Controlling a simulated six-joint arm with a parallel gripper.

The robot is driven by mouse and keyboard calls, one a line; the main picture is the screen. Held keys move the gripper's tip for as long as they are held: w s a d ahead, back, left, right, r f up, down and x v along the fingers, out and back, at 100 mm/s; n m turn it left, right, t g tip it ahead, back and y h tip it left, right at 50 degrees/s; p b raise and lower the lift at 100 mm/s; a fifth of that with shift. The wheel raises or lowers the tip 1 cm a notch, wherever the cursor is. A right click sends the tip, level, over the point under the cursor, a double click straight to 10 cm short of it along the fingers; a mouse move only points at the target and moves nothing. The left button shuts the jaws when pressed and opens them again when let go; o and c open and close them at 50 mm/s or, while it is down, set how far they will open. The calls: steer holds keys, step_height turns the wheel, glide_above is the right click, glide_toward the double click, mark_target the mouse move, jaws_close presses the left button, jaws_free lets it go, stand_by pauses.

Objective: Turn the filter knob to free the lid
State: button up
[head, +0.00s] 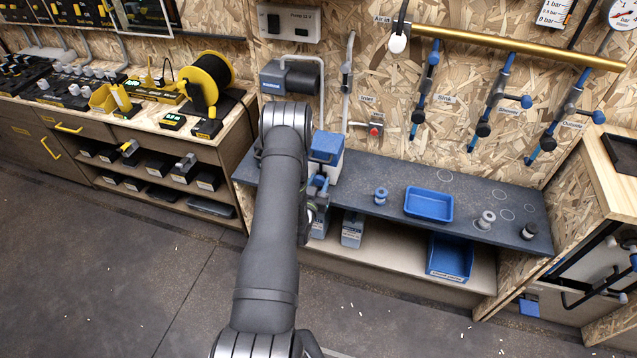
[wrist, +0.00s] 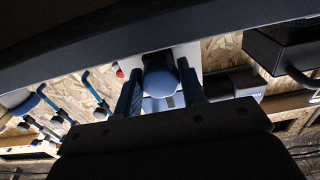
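In the wrist view, a rounded blue-grey knob (wrist: 160,82) lies between the two fingers of my gripper (wrist: 160,88), in front of a pale panel. A lighter blue part (wrist: 160,104) shows below it. The fingers are apart, one on each side of the knob; whether both touch it I cannot tell. In the head view, a white unit with a blue top (head: 326,147) stands at the left end of the dark shelf, just right of my arm. My gripper (head: 317,200) is mostly hidden there beside blue parts. I cannot make out a lid clearly.
On the dark shelf (head: 380,165) are a blue spool (head: 381,196), a blue tray (head: 429,204), a grey fitting (head: 485,220) and a black one (head: 528,231). A cluttered bench (head: 130,120) stands left.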

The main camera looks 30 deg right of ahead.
steer(key=shift+n, duration=0.3)
steer(key=n, duration=0.3)
steer(key=shift+n, duration=0.3)
steer(key=n, duration=1.3)
steer(key=shift+n, duration=0.3)
stand_by(0.3)
steer(key=o, duration=1)
